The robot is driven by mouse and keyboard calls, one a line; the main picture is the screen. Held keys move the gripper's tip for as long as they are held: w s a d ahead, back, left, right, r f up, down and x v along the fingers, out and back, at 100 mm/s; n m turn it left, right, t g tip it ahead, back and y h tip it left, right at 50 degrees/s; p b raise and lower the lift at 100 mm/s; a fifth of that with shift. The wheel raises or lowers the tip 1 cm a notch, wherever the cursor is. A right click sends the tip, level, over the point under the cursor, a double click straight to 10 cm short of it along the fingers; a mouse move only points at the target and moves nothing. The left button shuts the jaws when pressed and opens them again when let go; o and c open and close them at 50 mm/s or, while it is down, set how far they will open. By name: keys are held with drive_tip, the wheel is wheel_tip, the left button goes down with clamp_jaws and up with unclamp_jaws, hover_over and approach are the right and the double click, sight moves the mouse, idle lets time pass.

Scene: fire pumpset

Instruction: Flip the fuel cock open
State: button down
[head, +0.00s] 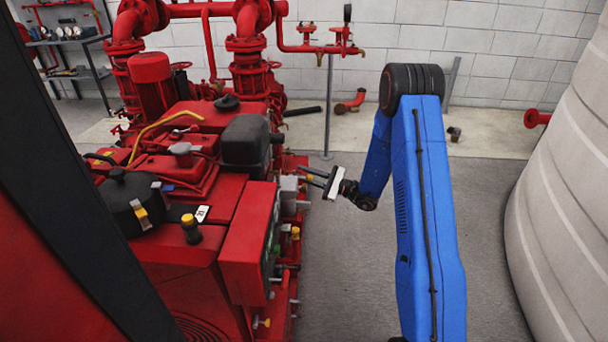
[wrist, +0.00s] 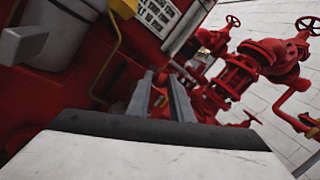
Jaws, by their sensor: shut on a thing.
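My gripper (head: 305,175) reaches left to the right side of the red engine, level with its grey canisters. In the wrist view, its two grey fingers (wrist: 160,97) point away from me, with a narrow gap between them. A small brass-coloured part, which looks like the fuel cock (wrist: 158,101), shows between the fingertips, and the jaws are shut on it. Its lever angle is too small and dark to tell. In the head view I cannot make out the cock at the fingertips.
In the wrist view, a grey canister (wrist: 62,35), a yellow pipe (wrist: 106,62) and a white lettered plate (wrist: 165,15) are close by on the left and above. Red valves and pipework (wrist: 265,60) stand beyond. A large pale tank (head: 565,190) stands right; grey floor lies between.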

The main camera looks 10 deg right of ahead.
drive_tip(key=c, duration=1.6)
unclamp_jaws()
drive_tip(key=shift+o, duration=0.2)
drive_tip(key=shift+s, duration=0.1)
drive_tip(key=v, duration=1.7)
drive_tip(key=shift+d, duration=0.15)
drive_tip(key=shift+f, duration=0.1)
drive_tip(key=shift+s, duration=0.1)
